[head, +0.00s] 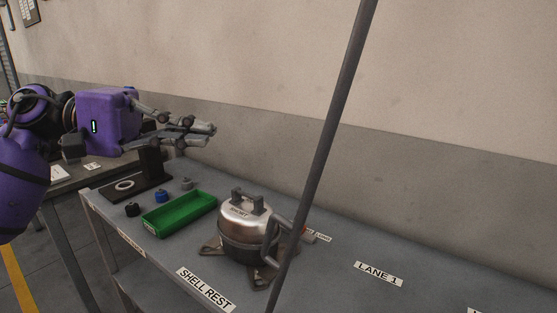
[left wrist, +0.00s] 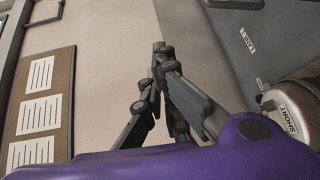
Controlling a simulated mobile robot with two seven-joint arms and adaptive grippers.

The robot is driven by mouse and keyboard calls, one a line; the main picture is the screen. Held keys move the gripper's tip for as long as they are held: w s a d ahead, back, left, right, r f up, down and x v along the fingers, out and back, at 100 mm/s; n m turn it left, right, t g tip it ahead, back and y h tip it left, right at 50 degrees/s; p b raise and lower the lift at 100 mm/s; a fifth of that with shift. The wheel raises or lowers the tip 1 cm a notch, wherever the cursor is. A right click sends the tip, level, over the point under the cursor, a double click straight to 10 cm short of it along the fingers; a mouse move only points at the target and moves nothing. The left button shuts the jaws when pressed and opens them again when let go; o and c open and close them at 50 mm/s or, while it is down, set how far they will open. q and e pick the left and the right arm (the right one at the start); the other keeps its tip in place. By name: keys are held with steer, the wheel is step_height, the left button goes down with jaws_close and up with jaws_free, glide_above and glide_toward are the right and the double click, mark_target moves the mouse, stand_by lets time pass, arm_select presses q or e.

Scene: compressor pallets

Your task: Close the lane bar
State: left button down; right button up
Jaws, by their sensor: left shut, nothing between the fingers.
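My left gripper (head: 210,129) reaches in from the left above the far left end of the grey bench, its fingers together and empty. In the left wrist view its fingertips (left wrist: 159,47) meet, touching nothing. A long dark bar (head: 327,140) slants from top to bottom across the head view; I cannot tell whether it is the lane bar or a post. The gripper is well left of it. A LANE 1 label (head: 379,274) lies on the bench at right. My right gripper is not in view.
A steel compressor (head: 245,224) marked SHORT stands by the SHELL REST label (head: 205,289); it also shows in the left wrist view (left wrist: 291,116). A green tray (head: 180,214), small knobs and a black stand (head: 150,165) are left of it. Bench around LANE 1 is clear.

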arm_select(q)
steer(key=s+d+f+m+p, duration=0.1)
steer(key=s+d+f+p, duration=0.1)
steer(key=d, duration=0.4)
steer(key=s+d+f+m+p, duration=0.1)
steer(key=s+d+f+p, duration=0.1)
steer(key=d, duration=0.4)
steer(key=shift+s+m+g+y, duration=0.3)
steer(key=shift+s+m+g, duration=0.1)
steer(key=shift+s, duration=0.2)
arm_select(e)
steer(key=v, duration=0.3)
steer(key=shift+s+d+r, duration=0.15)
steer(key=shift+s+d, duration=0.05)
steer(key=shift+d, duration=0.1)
arm_select(q)
steer(key=shift+d+f, duration=0.1)
steer(key=shift+d, duration=0.05)
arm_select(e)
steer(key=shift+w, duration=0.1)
